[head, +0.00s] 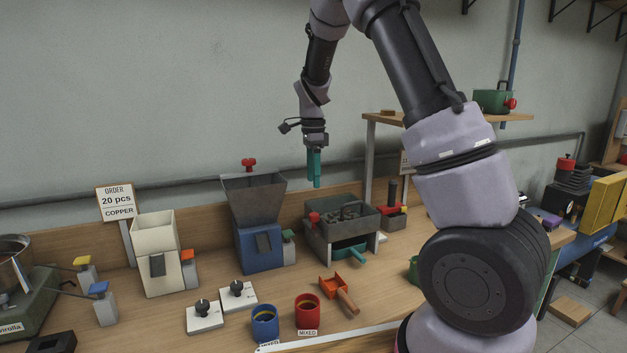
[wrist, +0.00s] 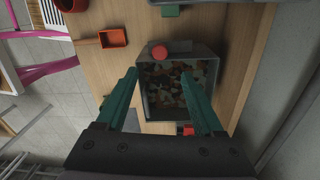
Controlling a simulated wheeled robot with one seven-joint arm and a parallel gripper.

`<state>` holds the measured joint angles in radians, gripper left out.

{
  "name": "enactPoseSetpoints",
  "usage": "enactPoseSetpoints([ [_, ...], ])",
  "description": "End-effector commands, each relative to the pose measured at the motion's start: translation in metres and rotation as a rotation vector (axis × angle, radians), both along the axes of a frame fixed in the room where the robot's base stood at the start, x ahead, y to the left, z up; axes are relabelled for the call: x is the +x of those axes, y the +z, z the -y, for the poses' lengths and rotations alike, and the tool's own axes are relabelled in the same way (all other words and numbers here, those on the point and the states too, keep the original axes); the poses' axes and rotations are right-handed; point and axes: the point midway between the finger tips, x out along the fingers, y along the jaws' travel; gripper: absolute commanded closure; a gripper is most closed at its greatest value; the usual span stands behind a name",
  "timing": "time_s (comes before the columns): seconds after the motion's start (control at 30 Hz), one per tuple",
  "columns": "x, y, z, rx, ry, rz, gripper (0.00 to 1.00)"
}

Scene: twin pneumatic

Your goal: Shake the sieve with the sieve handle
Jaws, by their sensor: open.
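The sieve (head: 318,243) is a grey open box on a stand on the bench, holding dark pieces. In the wrist view the sieve (wrist: 213,72) holds mixed small pieces. A red knob (head: 313,218), which looks like the sieve handle, sits at its left edge; the same red knob (wrist: 159,52) shows at the box's upper edge in the wrist view. My gripper (head: 316,184) has teal fingers pointing down, apart from and above the sieve. In the wrist view my gripper (wrist: 160,73) is open and empty, the knob appearing slightly beyond its fingertips.
A blue hopper machine (head: 258,245) stands left of the sieve. A teal handle (head: 357,252) sticks out below the sieve's front. A red-topped device (head: 395,213) and a shelf (head: 450,119) are to the right.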

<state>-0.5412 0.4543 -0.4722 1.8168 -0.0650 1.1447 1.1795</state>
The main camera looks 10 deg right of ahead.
Motion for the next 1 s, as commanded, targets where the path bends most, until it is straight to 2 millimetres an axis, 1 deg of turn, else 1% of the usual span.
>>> enactPoseSetpoints([
  [0.17,-0.001,-0.004,0.002,0.002,0.072,-0.01,0.31],
  [0.4,-0.001,-0.005,-0.001,0.003,0.252,-0.006,0.31],
  [0.53,-0.001,-0.004,-0.003,0.001,0.302,0.0,0.31],
  [0.63,-0.001,-0.01,-0.003,0.001,0.314,0.0,0.31],
  [0.77,-0.003,-0.028,-0.003,0.0,0.314,-0.004,0.31],
  [1.0,-0.004,-0.075,-0.003,0.0,0.313,-0.004,0.31],
])
